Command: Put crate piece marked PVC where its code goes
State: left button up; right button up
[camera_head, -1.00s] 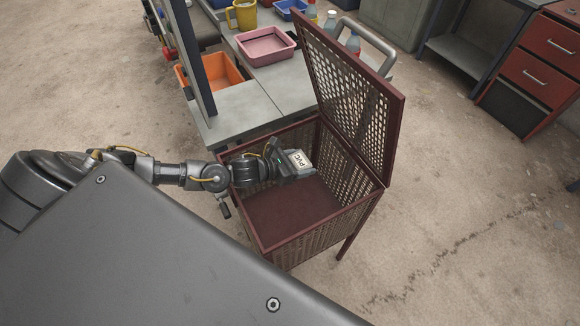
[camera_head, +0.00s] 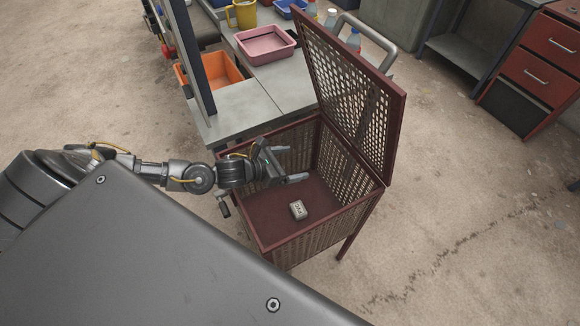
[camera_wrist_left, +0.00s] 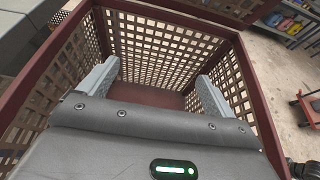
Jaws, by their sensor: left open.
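The piece marked PVC (camera_head: 298,210) is a small pale block with a dark-lettered label on top. It lies on the floor of the dark red perforated crate (camera_head: 256,229), in the head view. My left gripper (camera_head: 294,164) is open and empty, above the crate's inside and higher than the piece. In the left wrist view the two fingers (camera_wrist_left: 152,88) stand wide apart over the crate floor, and the piece is hidden there. My right gripper does not show.
The crate's perforated lid (camera_head: 350,95) stands up at its right. Behind is a grey bench (camera_head: 240,112) with a pink tray (camera_head: 265,46), an orange bin (camera_head: 222,72) and a yellow mug (camera_head: 243,14). A red drawer cabinet (camera_head: 540,75) stands far right. Floor right of the crate is clear.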

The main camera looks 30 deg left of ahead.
pick_arm(q)
jog(key=b+v, duration=0.1)
jog(key=v, duration=0.6)
dwell(0.4)
